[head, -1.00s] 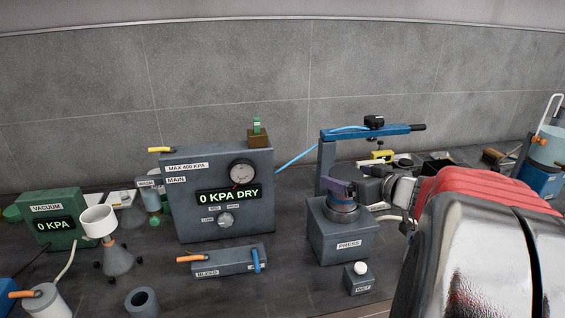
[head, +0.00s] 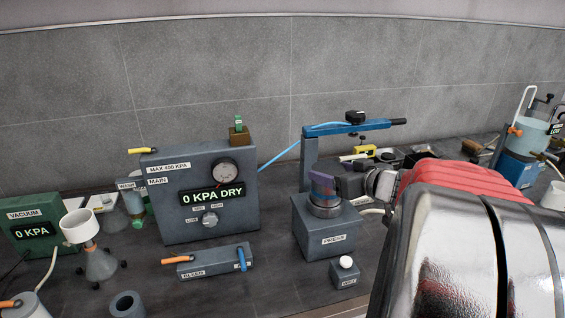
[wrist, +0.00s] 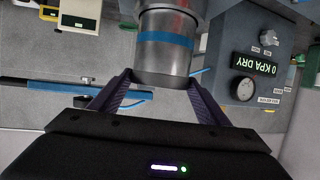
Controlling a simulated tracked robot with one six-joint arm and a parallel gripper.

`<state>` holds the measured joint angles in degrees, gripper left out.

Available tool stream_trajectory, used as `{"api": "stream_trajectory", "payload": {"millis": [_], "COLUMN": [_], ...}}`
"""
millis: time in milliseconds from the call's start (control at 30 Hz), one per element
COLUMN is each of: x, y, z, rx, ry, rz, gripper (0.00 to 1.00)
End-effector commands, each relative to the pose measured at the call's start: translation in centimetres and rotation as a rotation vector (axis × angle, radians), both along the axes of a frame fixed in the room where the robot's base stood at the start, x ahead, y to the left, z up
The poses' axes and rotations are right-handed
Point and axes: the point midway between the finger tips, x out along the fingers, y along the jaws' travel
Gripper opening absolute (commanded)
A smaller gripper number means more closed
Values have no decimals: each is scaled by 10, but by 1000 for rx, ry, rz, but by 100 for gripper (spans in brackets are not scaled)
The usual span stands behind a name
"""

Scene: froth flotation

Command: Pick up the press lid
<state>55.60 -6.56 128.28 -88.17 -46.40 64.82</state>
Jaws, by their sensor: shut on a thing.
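The press (head: 326,242) is a grey box with a PRESS label and a round grey cylinder (head: 325,210) on top. My gripper (head: 323,187) reaches in from the right, its purple finger across the cylinder's top. In the wrist view, my gripper (wrist: 161,77) has its two fingers on either side of the near end of a grey cylindrical part with a blue band, which I take to be the press lid (wrist: 165,57). It is shut on this part. In the head view the finger hides most of the lid, and I cannot tell whether it is lifted clear.
The press arm (head: 350,128) with its blue bar stands behind the gripper. The main pressure panel (head: 190,215) reading 0 KPA DRY stands to the left. The bleed block (head: 212,262) and the small vent block (head: 345,273) with a white knob are in front.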

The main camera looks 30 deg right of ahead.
Motion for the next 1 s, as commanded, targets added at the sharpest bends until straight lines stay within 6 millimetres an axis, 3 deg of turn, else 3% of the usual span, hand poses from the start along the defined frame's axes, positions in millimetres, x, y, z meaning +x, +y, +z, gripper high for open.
{"api": "stream_trajectory", "payload": {"millis": [200, 567, 1000], "x": [0, 1, 1], "y": [0, 0, 1], "z": [1, 8, 76], "rx": [-1, -2, -4], "ry": [-1, -3, -4], "rz": [0, 1, 2], "gripper": [36, 36, 36]}}
